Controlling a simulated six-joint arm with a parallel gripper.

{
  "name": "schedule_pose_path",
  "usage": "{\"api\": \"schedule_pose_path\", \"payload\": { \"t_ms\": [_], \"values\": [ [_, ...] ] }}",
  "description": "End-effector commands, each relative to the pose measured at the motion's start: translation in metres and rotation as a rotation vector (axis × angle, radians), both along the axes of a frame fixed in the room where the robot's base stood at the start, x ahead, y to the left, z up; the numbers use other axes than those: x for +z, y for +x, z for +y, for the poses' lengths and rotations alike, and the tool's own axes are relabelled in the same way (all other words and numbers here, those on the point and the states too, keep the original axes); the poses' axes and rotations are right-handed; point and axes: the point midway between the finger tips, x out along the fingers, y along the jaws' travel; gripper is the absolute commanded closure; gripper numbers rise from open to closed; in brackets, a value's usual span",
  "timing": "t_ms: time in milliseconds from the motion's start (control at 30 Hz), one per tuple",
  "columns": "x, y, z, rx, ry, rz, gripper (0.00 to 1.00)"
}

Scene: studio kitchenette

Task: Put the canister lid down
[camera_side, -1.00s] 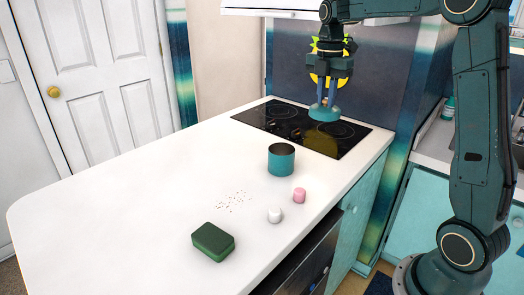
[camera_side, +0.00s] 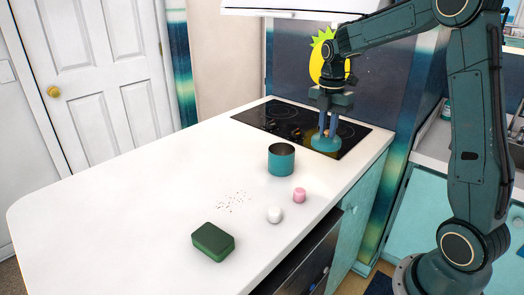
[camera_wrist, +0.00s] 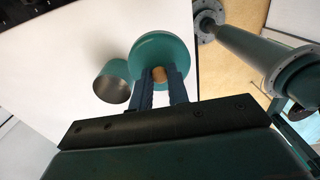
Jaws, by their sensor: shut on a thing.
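The canister lid (camera_side: 325,144) is a teal disc with a small tan knob (camera_wrist: 159,74), seen in the wrist view. My gripper (camera_side: 326,130) is shut on the knob, with one finger on each side, and points down. In the side view the lid appears in front of the near right part of the black cooktop. I cannot tell how high it is above the surface. The teal canister (camera_side: 281,160) stands open and upright on the white counter, left of the lid and nearer the camera. It also shows beside the lid in the wrist view (camera_wrist: 113,68).
On the white counter (camera_side: 120,210) are a pink piece (camera_side: 299,195), a white piece (camera_side: 274,214), a green box-shaped block (camera_side: 213,242) and scattered crumbs (camera_side: 234,201). The black cooktop (camera_side: 270,116) lies behind the canister. The left part of the counter is clear.

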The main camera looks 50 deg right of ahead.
Motion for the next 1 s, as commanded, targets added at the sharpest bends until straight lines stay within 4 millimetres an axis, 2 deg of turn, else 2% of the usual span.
{"api": "schedule_pose_path", "payload": {
  "t_ms": [200,400,767,1000],
  "values": [
    [-0.043,-0.001,0.0,0.0,0.002,0.005,1.0],
    [-0.07,0.0,0.0,0.0,0.001,0.002,1.0],
    [-0.08,0.0,0.0,0.0,0.0,0.0,1.0],
    [-0.104,0.0,0.0,0.0,0.001,0.003,1.0]
  ]
}}
